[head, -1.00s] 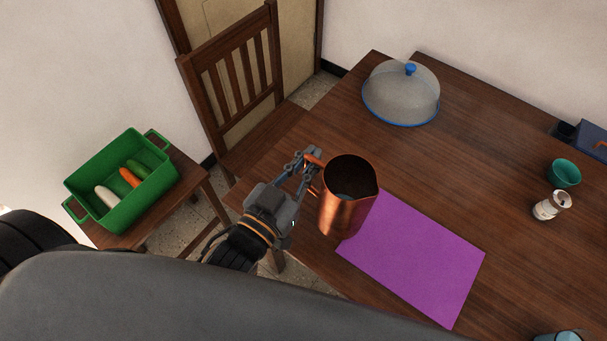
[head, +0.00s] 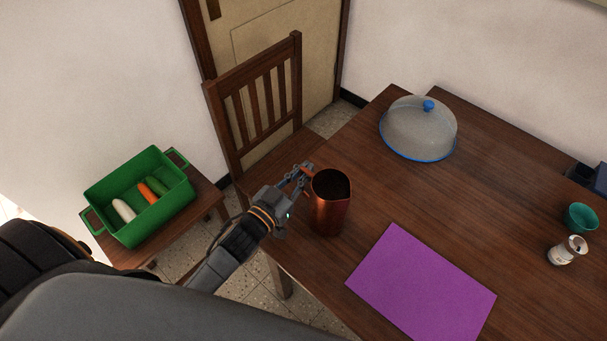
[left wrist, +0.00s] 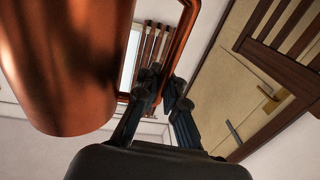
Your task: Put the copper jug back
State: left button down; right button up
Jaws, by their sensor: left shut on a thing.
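The copper jug (head: 329,212) is upright at the left end of the wooden table in the head view, left of the purple mat (head: 420,285) and clear of it in the picture. My left gripper (head: 303,176) is shut on the jug's handle from the left. In the left wrist view the jug's body (left wrist: 65,60) fills the upper left, and the fingers (left wrist: 160,95) close around the handle. I cannot tell whether the jug's base touches the table. My right gripper is not in view.
A clear dome with a blue knob (head: 418,130) stands at the table's back. A green crate of vegetables (head: 150,225) sits on a stool at left. A wooden chair (head: 262,110) stands behind.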

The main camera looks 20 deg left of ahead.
pick_arm(q)
jog(key=shift+f, duration=0.55)
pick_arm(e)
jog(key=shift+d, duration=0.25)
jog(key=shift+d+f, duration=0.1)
pick_arm(q)
jog(key=shift+f, duration=0.2)
jog(key=c, duration=1.4)
grip_release()
jog(key=shift+c, duration=0.2)
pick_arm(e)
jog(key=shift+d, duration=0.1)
